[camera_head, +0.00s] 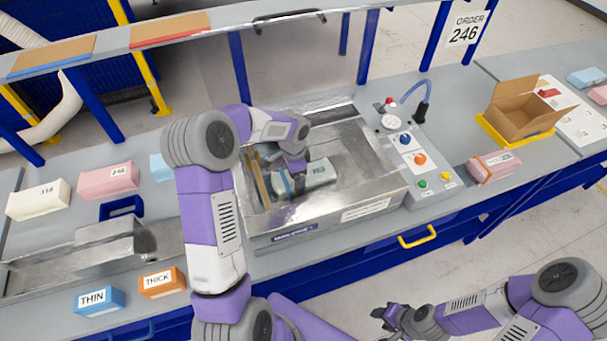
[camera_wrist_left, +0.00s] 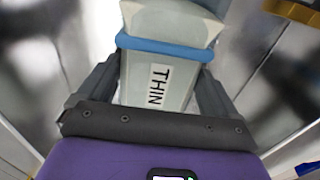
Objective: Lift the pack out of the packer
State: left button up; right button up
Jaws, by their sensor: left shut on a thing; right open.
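The packer (camera_head: 345,222) is a shiny metal box with an open top, set in the middle of the grey bench. A pale grey-green pack (camera_head: 319,172) with a white label lies inside it. In the left wrist view the pack (camera_wrist_left: 140,70) has a blue band around it and reads THIN. My left gripper (camera_head: 288,184) reaches down into the packer and is shut on the pack, one finger on each side. The wrist partly hides the pack in the head view. My right gripper (camera_head: 388,318) is open and empty, in front of the bench.
A control panel (camera_head: 410,150) with buttons and a blue hose stands right of the packer. An open carton (camera_head: 522,108) sits farther right. A pink pack (camera_head: 492,166) lies between them. Blue THIN (camera_head: 98,301) and orange THICK (camera_head: 161,283) blocks lie front left.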

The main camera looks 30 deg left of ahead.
pick_arm(q)
jog(key=shift+r, duration=0.15)
jog(key=shift+r+p, duration=1.9)
jog(key=shift+r, duration=0.5)
jog(key=shift+r+p, duration=1.8)
jog(key=shift+r, duration=0.65)
jog(key=shift+r, duration=0.1)
jog(key=shift+r+p, duration=1.9)
jog(key=shift+r, duration=0.55)
jog(key=shift+f, duration=0.1)
